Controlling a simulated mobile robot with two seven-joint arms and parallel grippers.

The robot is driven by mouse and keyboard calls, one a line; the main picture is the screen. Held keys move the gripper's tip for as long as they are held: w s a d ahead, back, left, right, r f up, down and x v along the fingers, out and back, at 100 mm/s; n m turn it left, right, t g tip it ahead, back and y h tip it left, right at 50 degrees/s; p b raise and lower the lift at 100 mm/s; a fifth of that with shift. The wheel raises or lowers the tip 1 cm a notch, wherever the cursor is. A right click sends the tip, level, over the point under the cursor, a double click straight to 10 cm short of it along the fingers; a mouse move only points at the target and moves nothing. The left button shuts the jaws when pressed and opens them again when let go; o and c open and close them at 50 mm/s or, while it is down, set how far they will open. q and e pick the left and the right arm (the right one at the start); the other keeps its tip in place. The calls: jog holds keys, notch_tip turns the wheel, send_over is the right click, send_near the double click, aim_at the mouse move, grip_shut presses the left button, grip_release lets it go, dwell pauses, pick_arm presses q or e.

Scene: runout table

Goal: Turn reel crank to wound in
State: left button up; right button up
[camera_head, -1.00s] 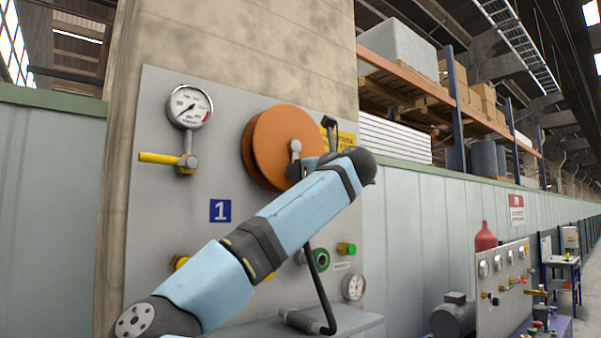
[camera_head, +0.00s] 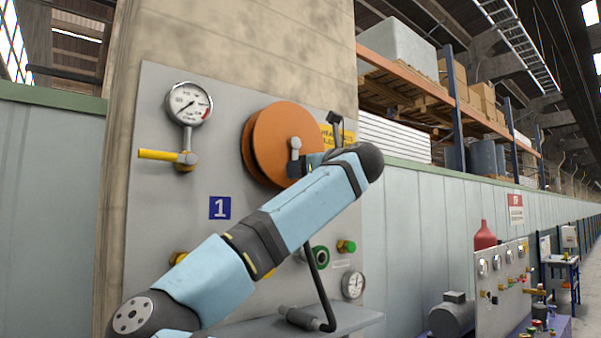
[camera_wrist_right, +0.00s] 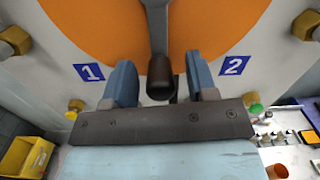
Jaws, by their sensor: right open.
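The orange reel (camera_head: 268,150) is mounted on the grey panel, with a grey crank arm (camera_head: 294,150) at its face. In the right wrist view the reel (camera_wrist_right: 100,25) fills the top, and the crank arm (camera_wrist_right: 157,25) hangs down to a dark handle knob (camera_wrist_right: 160,77). My right gripper (camera_wrist_right: 163,80) is open, with one blue finger on each side of the knob and a visible gap on both sides. In the head view my right gripper (camera_head: 314,162) is partly hidden behind my wrist. My left gripper is not in view.
The panel (camera_head: 160,240) carries a pressure gauge (camera_head: 188,104) and a yellow-handled valve (camera_head: 165,156) left of the reel. A green-ringed port (camera_head: 320,257) and a small gauge (camera_head: 353,285) sit below. A grey shelf (camera_head: 290,325) juts out under them.

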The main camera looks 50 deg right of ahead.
jog(key=b+v, duration=0.3)
jog(key=v, duration=0.9)
